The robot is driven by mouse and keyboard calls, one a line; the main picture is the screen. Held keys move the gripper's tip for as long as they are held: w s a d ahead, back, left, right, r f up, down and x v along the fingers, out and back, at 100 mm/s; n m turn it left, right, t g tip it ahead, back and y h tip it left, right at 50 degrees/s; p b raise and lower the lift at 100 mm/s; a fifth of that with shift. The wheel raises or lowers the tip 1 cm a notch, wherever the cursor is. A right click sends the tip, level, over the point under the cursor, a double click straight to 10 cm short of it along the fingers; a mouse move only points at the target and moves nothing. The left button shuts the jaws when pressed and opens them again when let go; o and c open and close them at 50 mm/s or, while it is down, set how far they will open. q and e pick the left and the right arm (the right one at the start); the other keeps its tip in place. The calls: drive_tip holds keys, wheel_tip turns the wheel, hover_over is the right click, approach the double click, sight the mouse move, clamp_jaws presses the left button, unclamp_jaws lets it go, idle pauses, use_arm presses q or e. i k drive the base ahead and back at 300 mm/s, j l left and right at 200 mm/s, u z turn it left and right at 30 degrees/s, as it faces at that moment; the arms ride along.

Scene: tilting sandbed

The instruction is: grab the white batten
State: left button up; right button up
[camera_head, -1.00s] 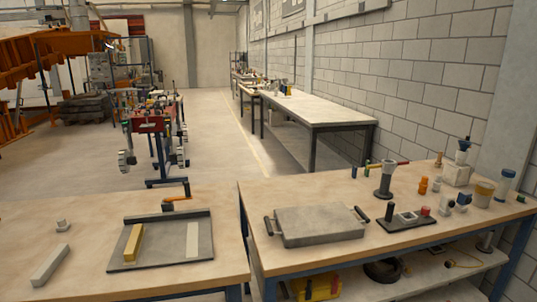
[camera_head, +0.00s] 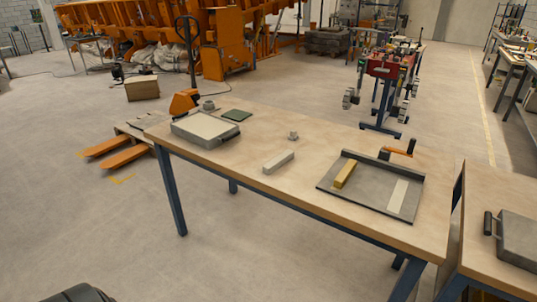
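A whitish rectangular bar (camera_head: 279,162), which looks like the white batten, lies flat near the middle of the wooden table (camera_head: 250,185). It is to the left of a dark grey tray (camera_head: 375,204) and apart from it. Inside the tray lie a yellow bar (camera_head: 345,174) on the left and a flat pale strip (camera_head: 398,196) on the right. Neither of my grippers shows in this view.
An orange-handled crank (camera_head: 398,150) is behind the tray. A small grey knobbed piece (camera_head: 293,135) stands behind the whitish bar. A shallow grey box (camera_head: 205,129) and a green pad (camera_head: 237,115) are at the table's left end. A second table (camera_head: 490,235) stands at right.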

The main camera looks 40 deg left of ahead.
sight(282, 159)
drive_tip(key=u, duration=1.1)
drive_tip(key=i, duration=0.1)
